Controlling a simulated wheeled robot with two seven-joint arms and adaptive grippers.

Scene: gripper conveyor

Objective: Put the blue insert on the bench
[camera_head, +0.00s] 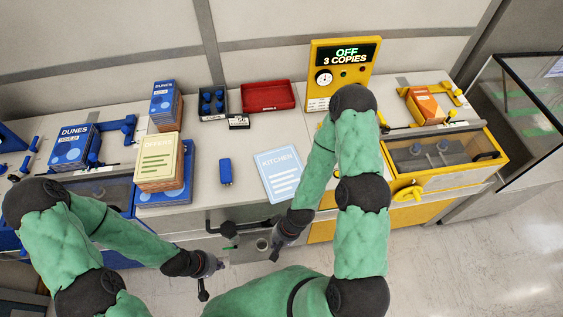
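A small upright blue block (225,171), which may be the blue insert, stands on the bench (222,140) between a stack of cream papers and a pale blue KITCHEN sheet. Several similar blue pieces (211,103) are in a dark bin at the back; I cannot tell which piece is meant. My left gripper (218,266) hangs in front of the bench's front edge, low and left of centre, apart from the blue block. My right gripper (275,254) points down in front of the bench edge, below the KITCHEN sheet. Both are too small to show whether their fingers are open.
A red tray (268,96) lies at the back beside the bin. A yellow panel (320,90) reads OFF, 3 COPIES. The cream stack (158,165) and DUNES stacks (165,103) fill the left. A dark handle (240,228) juts from the front. Bench around the blue block is clear.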

